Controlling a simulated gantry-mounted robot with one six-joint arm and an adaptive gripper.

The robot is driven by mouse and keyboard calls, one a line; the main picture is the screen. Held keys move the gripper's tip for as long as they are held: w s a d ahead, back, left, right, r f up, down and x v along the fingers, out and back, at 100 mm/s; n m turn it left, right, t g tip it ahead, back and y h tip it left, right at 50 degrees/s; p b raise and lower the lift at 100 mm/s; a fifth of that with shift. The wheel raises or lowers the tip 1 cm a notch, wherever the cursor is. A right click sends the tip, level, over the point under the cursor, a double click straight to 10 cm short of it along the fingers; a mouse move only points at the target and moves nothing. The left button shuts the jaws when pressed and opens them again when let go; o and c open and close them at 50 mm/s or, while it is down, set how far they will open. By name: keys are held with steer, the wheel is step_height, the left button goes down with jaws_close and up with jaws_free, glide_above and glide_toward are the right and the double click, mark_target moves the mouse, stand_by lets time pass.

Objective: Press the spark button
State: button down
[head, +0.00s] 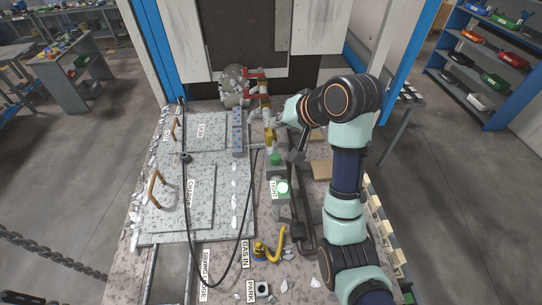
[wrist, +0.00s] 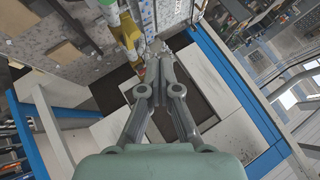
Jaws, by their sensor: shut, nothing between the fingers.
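A small grey box (head: 283,205) stands right of the pale slabs in the head view. It carries a round, pale-green lit button (head: 282,188) and a small white label that I cannot read surely. A second green part (head: 275,159) sits just behind it, below a yellow fitting (head: 270,138). My gripper (wrist: 158,48) is shut and empty in the wrist view. Its fingertips are just right of a yellow fitting (wrist: 137,67); I cannot tell whether they touch. In the head view my wrist is beyond the lit button, and my fingers are hard to make out. I see no contact with the button.
A black hose (head: 240,240) loops over the bench. A yellow valve handle (head: 279,246) stands near its front, beside dark pipes (head: 302,230). Copper-coloured handles (head: 155,188) rise from the slabs at left. A machine with red clamps (head: 255,73) stands behind.

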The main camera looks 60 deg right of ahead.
mark_target(273, 154)
steer(key=shift+f+b, duration=0.55)
steer(key=shift+f, duration=3.85)
steer(key=shift+f, duration=0.4)
steer(key=shift+f, duration=0.8)
steer(key=shift+r+p, duration=0.6)
steer(key=shift+r, duration=0.65)
